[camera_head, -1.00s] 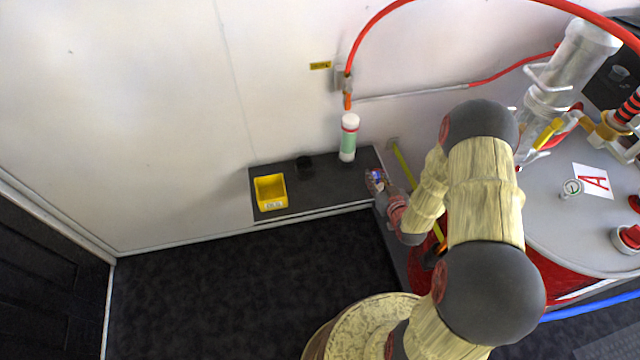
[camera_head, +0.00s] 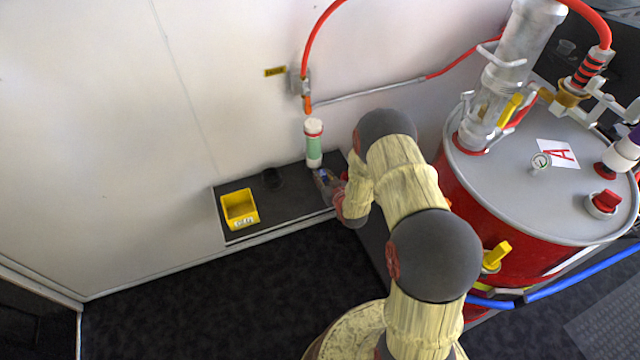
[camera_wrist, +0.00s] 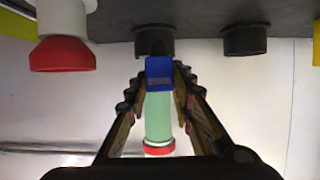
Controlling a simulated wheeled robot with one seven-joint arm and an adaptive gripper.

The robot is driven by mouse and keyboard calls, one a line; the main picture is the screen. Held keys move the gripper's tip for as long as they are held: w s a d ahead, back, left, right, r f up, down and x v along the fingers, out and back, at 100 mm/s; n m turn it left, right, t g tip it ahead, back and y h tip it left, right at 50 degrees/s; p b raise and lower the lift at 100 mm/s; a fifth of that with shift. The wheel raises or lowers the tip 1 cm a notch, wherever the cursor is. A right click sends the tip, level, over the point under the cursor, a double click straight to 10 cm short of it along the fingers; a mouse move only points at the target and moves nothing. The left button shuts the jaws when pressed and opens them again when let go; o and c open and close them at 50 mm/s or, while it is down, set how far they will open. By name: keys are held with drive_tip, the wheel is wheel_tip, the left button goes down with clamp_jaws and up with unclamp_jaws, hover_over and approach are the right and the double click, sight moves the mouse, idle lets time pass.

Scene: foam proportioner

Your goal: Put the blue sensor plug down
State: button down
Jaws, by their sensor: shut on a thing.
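The blue sensor plug (camera_wrist: 160,72) is between the fingertips of my gripper (camera_wrist: 159,84), which is shut on it. In the head view a small blue patch of the plug (camera_head: 323,175) shows at my gripper (camera_head: 327,183), over the right part of the dark shelf (camera_head: 290,205). In the wrist view the plug overlaps the lower edge of a black round holder (camera_wrist: 153,42); I cannot tell whether they touch. A second black holder (camera_wrist: 244,40) is to its right; one black holder (camera_head: 272,178) shows in the head view.
A green and white bottle (camera_head: 314,145) stands on the shelf close behind my gripper. A yellow bin (camera_head: 240,208) is at the shelf's left. A red-and-white part (camera_wrist: 62,52) is at the wrist view's left. The red drum (camera_head: 490,215) stands to the right of my arm.

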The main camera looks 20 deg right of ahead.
drive_tip(key=shift+w+a+f, duration=0.2)
drive_tip(key=shift+w+f, duration=0.1)
drive_tip(key=shift+f, duration=0.1)
drive_tip(key=shift+w+a+f+b, duration=0.1)
drive_tip(key=shift+w+f+b, duration=0.1)
drive_tip(key=shift+f+b, duration=1.15)
drive_tip(key=shift+f+p, duration=0.3)
drive_tip(key=shift+f, duration=0.1)
drive_tip(key=shift+f, duration=0.15)
drive_tip(key=c, duration=1.5)
unclamp_jaws()
drive_tip(key=shift+c, duration=0.2)
